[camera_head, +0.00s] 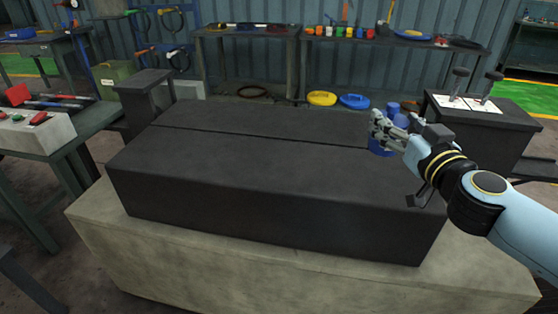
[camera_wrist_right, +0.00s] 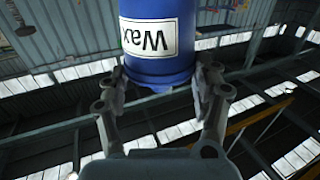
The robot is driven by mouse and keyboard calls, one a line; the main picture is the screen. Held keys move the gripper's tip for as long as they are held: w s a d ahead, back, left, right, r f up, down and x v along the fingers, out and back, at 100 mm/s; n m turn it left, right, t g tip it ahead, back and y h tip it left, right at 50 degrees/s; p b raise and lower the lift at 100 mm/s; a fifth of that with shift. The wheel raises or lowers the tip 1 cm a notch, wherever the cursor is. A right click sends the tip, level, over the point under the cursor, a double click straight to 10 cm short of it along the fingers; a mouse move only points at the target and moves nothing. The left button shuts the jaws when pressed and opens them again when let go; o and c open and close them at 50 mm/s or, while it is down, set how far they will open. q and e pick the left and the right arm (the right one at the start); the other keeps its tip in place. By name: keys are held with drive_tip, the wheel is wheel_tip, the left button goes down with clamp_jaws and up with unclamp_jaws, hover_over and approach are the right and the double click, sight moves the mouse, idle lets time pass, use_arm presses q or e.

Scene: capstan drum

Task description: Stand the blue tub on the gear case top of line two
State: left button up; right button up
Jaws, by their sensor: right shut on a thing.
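The blue tub (camera_wrist_right: 158,30), with a white label reading "Wax" upside down in the right wrist view, sits between the two fingers of my right gripper (camera_wrist_right: 160,95). The fingers are shut on its sides near one end. In the head view the right gripper (camera_head: 385,132) is above the right part of a long dark case top (camera_head: 270,170), with blue of the tub (camera_head: 380,152) showing just below the fingers. I cannot tell the gap between tub and case. No line number is readable on the case. My left gripper is out of view.
The case top has a groove along it and is otherwise clear. It rests on a pale plinth (camera_head: 200,250). A dark pedestal (camera_head: 475,130) with two upright knobs stands at right, another (camera_head: 145,100) at back left. A table with a grey switch box (camera_head: 35,130) stands left.

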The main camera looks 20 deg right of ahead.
drive_tip(key=shift+s+f, duration=0.3)
drive_tip(key=shift+f, duration=0.35)
drive_tip(key=w+a+f+b, duration=0.1)
drive_tip(key=w+f+b, duration=0.2)
drive_tip(key=w+a+f+b, duration=0.2)
drive_tip(key=w+f+b, duration=0.1)
drive_tip(key=f, duration=0.1)
drive_tip(key=w+a+f+b, duration=0.2)
drive_tip(key=w+f+b, duration=0.2)
drive_tip(key=shift+a+f, duration=0.1)
drive_tip(key=shift+f, duration=0.1)
drive_tip(key=shift+r, duration=0.2)
drive_tip(key=shift+f, duration=0.1)
drive_tip(key=o, duration=1.5)
drive_tip(key=shift+f, duration=0.1)
drive_tip(key=shift+c, duration=0.2)
